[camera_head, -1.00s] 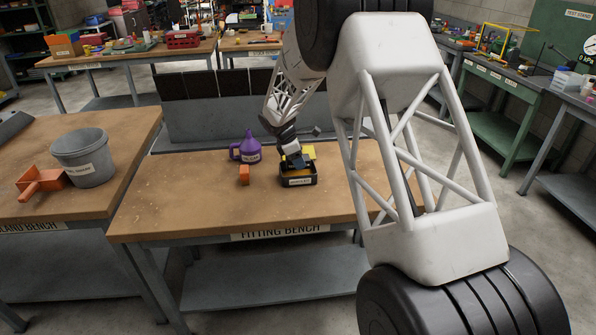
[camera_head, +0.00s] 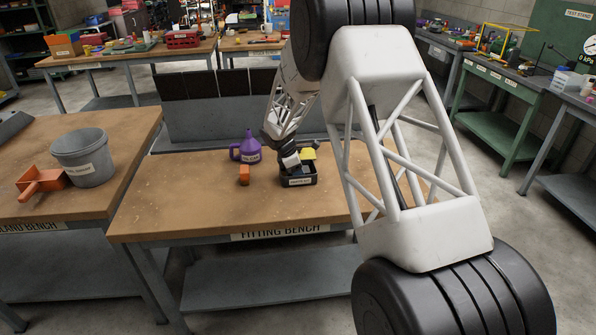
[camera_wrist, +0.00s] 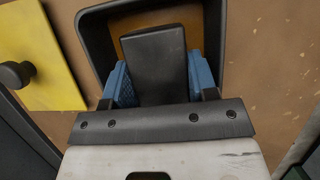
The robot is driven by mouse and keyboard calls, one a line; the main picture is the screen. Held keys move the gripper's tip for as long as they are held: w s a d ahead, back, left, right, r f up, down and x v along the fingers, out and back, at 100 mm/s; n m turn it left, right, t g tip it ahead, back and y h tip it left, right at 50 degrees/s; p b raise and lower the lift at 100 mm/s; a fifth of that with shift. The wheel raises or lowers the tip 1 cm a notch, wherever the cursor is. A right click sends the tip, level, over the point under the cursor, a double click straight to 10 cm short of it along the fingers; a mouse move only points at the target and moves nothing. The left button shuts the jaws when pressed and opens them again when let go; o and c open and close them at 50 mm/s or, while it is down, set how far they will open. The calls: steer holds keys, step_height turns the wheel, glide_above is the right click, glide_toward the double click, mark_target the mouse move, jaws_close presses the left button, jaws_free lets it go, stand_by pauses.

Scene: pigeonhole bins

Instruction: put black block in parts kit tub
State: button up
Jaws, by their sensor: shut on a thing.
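The black block (camera_wrist: 154,66) is between the blue fingers of my gripper (camera_wrist: 158,82) in the wrist view, and my gripper is shut on it. The parts kit tub (camera_head: 298,181) is a small dark open tub with a white label, standing on the fitting bench. In the wrist view, the tub's rim (camera_wrist: 217,40) surrounds the block and fingertips, with an orange-brown floor showing behind the block. My gripper (camera_head: 293,168) is at the tub in the head view, pointing down. Whether the block touches the tub floor cannot be told.
A yellow piece with a dark knob (camera_wrist: 42,62) is beside the tub. An orange block (camera_head: 244,175) and a purple jug (camera_head: 246,150) stand left of the tub. The bench's left and front areas (camera_head: 180,205) are clear. A grey bucket (camera_head: 82,158) is on the left bench.

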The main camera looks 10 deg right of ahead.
steer(key=o, duration=1.1)
steer(key=v, duration=1.2)
steer(key=shift+r, duration=0.15)
steer(key=shift+s, duration=0.1)
